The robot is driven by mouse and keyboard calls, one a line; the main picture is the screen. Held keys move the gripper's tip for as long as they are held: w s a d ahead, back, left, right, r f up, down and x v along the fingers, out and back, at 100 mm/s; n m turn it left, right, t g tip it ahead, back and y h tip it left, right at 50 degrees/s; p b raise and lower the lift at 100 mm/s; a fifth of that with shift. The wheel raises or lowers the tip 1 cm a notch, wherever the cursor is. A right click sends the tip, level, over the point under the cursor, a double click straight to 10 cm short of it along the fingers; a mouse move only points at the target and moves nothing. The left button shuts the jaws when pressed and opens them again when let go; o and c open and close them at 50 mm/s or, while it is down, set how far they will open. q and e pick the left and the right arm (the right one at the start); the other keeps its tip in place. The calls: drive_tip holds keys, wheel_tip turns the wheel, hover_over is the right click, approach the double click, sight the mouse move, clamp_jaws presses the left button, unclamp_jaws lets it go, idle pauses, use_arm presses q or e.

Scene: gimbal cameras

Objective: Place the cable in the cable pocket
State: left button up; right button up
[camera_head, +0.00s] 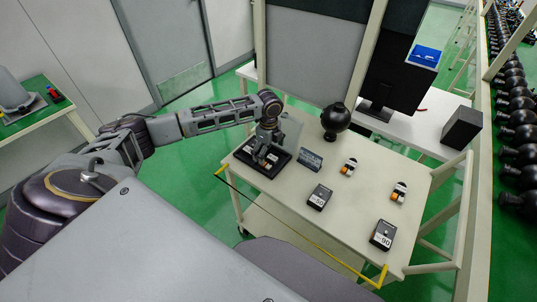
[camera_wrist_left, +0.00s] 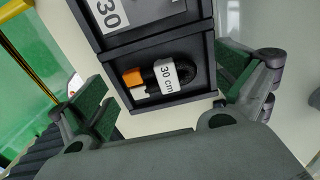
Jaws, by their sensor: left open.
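A black cable (camera_wrist_left: 174,74) with an orange connector and a white "30 cm" label lies in one compartment of a black tray (camera_wrist_left: 160,105). A card marked "30" (camera_wrist_left: 110,14) shows in the adjoining compartment. The tray (camera_head: 245,158) stands at the left end of the table in the head view. My left gripper (camera_head: 266,160) is above the tray, pointing down. In the left wrist view its fingers (camera_wrist_left: 165,95) are wide apart on either side of the cable compartment, holding nothing. My right gripper is in neither view.
Black boxes marked with numbers (camera_head: 320,197) (camera_head: 382,235) and two other orange-and-black cables (camera_head: 349,167) (camera_head: 398,193) lie on the table (camera_head: 300,225). A small dark sign (camera_head: 309,160) and a round black object (camera_head: 335,120) stand near the tray.

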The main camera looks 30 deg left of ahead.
sight(269, 156)
use_arm(q)
wheel_tip(269, 156, up, 10)
idle(0.6)
idle(0.4)
